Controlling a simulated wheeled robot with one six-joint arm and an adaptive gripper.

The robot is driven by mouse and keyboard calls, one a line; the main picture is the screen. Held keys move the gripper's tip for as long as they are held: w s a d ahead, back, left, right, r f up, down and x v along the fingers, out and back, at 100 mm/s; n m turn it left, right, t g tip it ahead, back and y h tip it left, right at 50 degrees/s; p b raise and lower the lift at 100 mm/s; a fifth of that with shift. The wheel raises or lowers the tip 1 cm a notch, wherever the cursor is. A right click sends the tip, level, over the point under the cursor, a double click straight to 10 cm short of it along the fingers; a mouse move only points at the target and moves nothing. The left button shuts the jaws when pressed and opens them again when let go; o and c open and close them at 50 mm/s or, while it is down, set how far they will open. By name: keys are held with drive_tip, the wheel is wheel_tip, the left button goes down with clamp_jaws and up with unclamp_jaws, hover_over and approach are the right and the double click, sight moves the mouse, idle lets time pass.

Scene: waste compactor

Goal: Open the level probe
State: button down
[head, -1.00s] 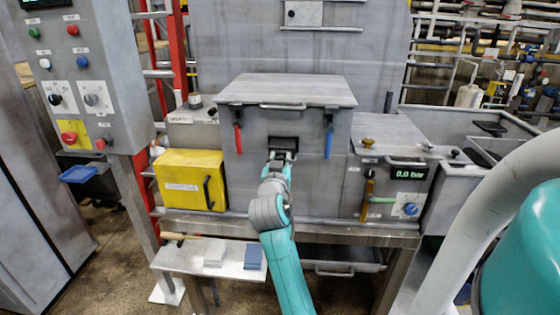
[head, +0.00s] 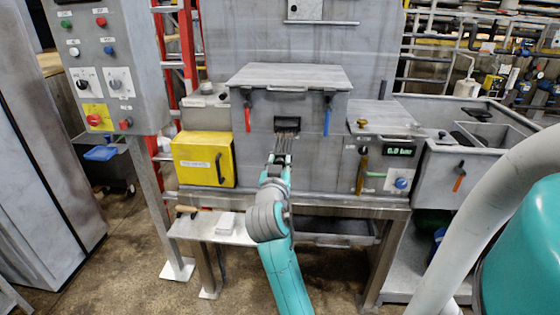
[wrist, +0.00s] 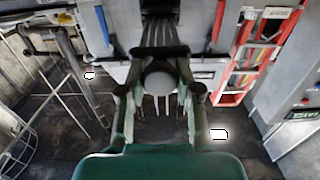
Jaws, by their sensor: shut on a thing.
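The level probe (head: 287,138) shows as several grey rods coming out of a dark slot (head: 287,123) in the front of the grey box. In the wrist view the rods (wrist: 160,32) run from a black frame towards a round grey knob (wrist: 160,80) between my fingers. My gripper (head: 279,159) is shut on the probe's knob end, in front of and below the slot. My fingers hide part of the knob. How far the rods reach inside the box is hidden.
A red handle (head: 247,117) and a blue handle (head: 327,116) hang either side of the slot. A yellow box (head: 200,158) stands left, a gauge unit (head: 385,160) right. A low shelf (head: 202,232) with small items lies beneath. A red ladder (wrist: 250,55) stands nearby.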

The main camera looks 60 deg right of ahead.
drive_tip(key=shift+s+a, duration=0.15)
drive_tip(key=shift+a, duration=0.15)
drive_tip(key=c, duration=0.8)
unclamp_jaws()
drive_tip(key=shift+a, duration=0.1)
drive_tip(key=v, duration=1.1)
drive_tip(key=shift+s+a, duration=0.15)
drive_tip(key=shift+a, duration=0.25)
